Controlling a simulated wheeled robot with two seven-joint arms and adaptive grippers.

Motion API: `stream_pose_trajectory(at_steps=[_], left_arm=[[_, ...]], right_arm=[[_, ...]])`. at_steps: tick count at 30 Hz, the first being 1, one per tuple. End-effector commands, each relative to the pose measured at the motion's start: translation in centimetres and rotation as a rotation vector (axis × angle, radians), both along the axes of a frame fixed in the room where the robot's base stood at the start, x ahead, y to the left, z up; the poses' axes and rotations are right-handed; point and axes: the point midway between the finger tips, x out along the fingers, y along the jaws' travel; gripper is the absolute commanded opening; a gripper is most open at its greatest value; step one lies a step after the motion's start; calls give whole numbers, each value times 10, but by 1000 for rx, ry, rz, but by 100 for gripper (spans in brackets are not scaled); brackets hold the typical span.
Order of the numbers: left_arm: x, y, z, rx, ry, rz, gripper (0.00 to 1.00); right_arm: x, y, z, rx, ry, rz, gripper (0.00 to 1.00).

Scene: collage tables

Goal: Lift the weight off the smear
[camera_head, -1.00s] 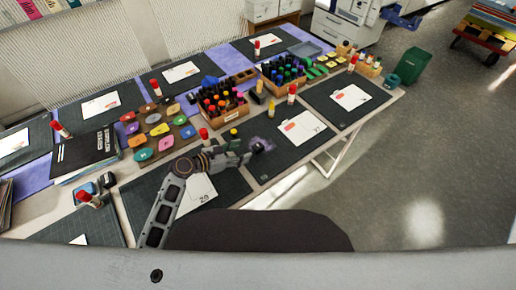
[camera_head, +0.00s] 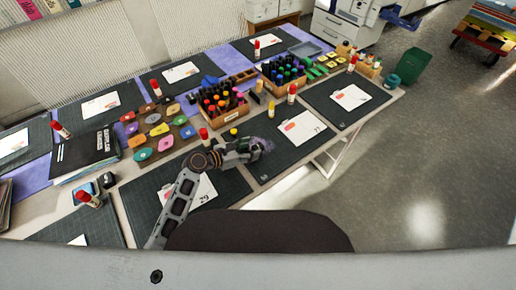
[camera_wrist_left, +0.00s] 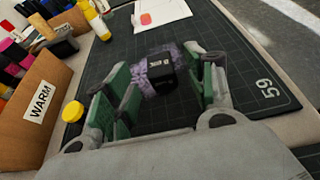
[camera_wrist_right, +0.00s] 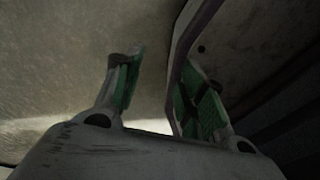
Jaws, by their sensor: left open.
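The weight (camera_wrist_left: 161,73) is a small black block with a white label. It sits on a purple smear (camera_wrist_left: 140,80) on a dark cutting mat (camera_wrist_left: 245,75), in the left wrist view. In the head view the smear shows as a purple patch (camera_head: 267,145) at my left gripper's tip, and the gripper hides the weight. My left gripper (camera_wrist_left: 163,92) is open, its green-padded fingers either side of the near part of the weight's space; I cannot tell whether they touch it. My right gripper (camera_wrist_right: 158,88) is open and empty beside a grey surface.
A box labelled WARM (camera_wrist_left: 35,110) stands left of my left gripper, with a yellow cap (camera_wrist_left: 72,111) near it. A white card (camera_wrist_left: 160,14) lies on the mat beyond the weight. Several marker bottles and a second bottle box (camera_head: 283,78) stand farther back.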

Motion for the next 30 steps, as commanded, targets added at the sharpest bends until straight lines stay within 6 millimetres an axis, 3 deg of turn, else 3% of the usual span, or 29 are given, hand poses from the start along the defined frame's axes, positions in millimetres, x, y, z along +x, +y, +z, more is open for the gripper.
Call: stream_pose_trajectory(at_steps=[12,26,30], left_arm=[[18,-25,-13,-2,-1,-1,55],[17,-25,-13,0,0,-1,55],[17,-25,-14,0,0,-1,38]], right_arm=[[16,0,-2,0,-17,0,40],[-2,-3,-3,-2,2,1,40],[-5,-4,-3,-4,5,0,40]])
